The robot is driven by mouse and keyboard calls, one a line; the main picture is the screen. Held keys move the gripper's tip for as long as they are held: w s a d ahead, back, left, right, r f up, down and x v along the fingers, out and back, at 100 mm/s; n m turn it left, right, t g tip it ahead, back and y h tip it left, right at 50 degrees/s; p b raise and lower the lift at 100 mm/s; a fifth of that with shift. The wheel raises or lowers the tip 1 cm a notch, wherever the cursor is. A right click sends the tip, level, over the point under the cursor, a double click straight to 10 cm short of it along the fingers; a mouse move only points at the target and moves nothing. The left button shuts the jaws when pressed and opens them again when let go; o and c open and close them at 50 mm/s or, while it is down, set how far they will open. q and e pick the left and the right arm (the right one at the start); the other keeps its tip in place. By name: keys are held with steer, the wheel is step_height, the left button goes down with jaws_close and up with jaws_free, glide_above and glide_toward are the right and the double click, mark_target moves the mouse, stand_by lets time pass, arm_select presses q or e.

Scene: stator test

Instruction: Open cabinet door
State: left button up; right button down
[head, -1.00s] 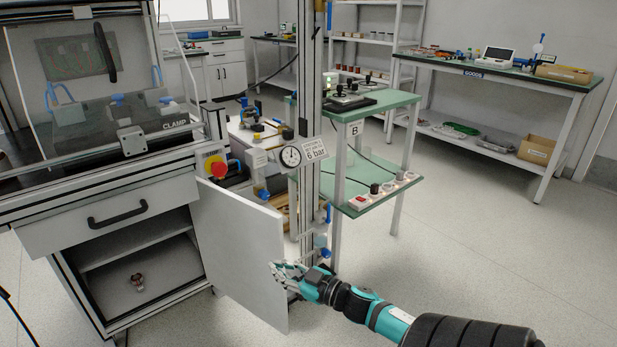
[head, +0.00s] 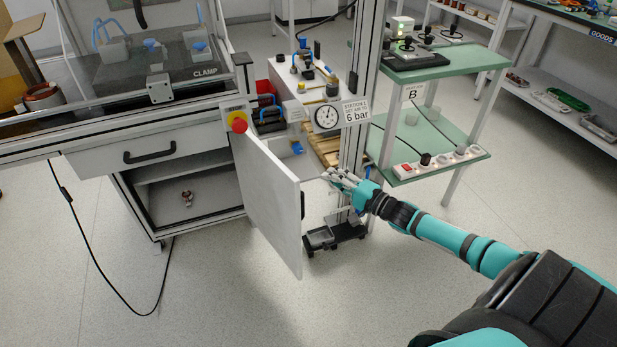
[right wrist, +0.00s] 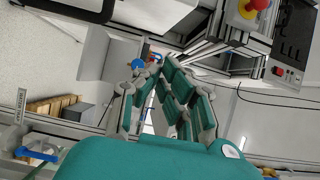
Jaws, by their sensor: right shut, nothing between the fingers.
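The cabinet door (head: 270,202) is a flat pale grey panel, swung well out from the cabinet's right side. The cabinet's lower compartment (head: 212,197) is open to view. A dark handle (head: 302,206) shows partly at the door's free edge, on its outer side. My right gripper (head: 334,178) is just right of the door's upper free corner; I cannot tell whether it touches the door. Its fingers are shut and empty, and they also show in the right wrist view (right wrist: 165,72). My left gripper is not in view.
A drawer (head: 150,153) with a black handle is closed above the compartment. Small brownish parts (head: 187,198) lie inside. A metal post with a gauge (head: 327,117) and a green-topped stand (head: 425,150) are behind my right gripper. Floor in front of the door is clear.

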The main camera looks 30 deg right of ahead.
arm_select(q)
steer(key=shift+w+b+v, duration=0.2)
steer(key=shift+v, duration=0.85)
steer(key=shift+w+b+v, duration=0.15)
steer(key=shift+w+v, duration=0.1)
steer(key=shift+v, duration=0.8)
arm_select(e)
steer(key=w+a, duration=0.4)
steer(key=a, duration=0.1)
steer(key=shift+w, duration=0.2)
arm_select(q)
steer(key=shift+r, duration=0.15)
arm_select(e)
steer(key=shift+a, duration=0.15)
